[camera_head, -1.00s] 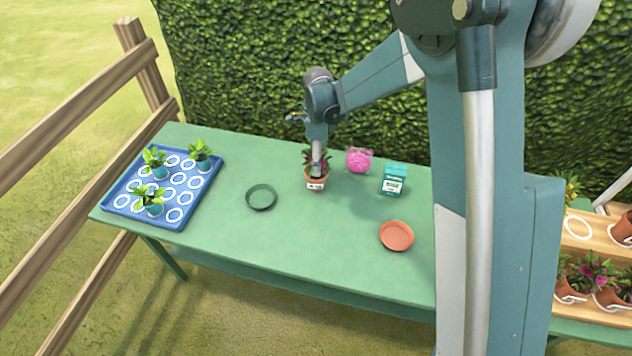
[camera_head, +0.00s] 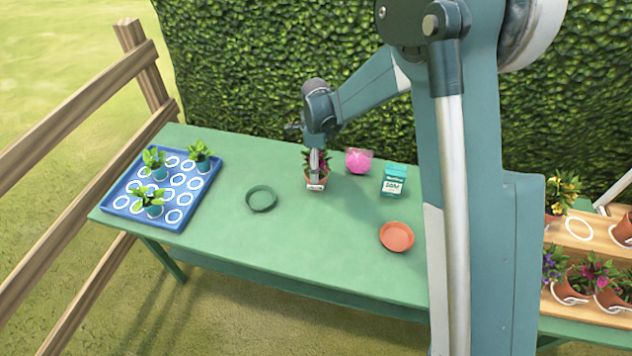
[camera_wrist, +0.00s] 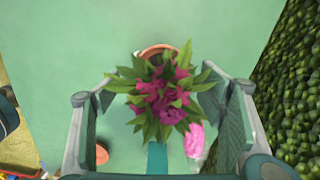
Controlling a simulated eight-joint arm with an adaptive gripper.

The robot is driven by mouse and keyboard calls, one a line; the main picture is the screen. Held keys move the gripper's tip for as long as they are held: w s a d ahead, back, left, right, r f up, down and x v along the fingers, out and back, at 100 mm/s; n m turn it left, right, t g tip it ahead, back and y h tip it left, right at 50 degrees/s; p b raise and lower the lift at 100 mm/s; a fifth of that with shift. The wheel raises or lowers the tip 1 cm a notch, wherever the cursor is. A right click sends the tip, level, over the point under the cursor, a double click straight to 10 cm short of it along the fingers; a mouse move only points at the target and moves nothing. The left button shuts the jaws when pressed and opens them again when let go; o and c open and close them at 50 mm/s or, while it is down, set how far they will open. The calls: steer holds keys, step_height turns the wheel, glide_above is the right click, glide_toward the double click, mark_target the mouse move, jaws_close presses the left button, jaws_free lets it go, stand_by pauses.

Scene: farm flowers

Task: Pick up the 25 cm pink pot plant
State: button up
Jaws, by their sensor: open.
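A pot plant with pink flowers and green leaves stands upright on the green table (camera_head: 330,242), in a terracotta pot (camera_head: 316,184) with a white label. In the wrist view its pink flowers (camera_wrist: 163,100) fill the space between my fingers, and part of the pot's rim (camera_wrist: 150,50) shows beyond the leaves. My gripper (camera_head: 315,165) points down over the plant and hides part of its foliage. In the wrist view its two fingers (camera_wrist: 160,92) are open, one on each side of the plant. I cannot tell whether the leaves touch them.
A pink item (camera_head: 358,161) and a teal-and-white carton (camera_head: 393,180) stand right of the plant. A dark green saucer (camera_head: 262,199) and an orange saucer (camera_head: 396,236) lie nearby. A blue tray (camera_head: 182,217) with small plants is at left. A wooden shelf (camera_head: 600,243) holds other potted flowers.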

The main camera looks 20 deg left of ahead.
steer(key=shift+w+f+b, duration=0.15)
steer(key=shift+f+b, duration=0.3)
steer(key=shift+f, duration=2.15)
steer(key=c, duration=1.2)
steer(key=shift+r, duration=0.1)
steer(key=shift+r+p, duration=0.7)
steer(key=shift+r, duration=4.25)
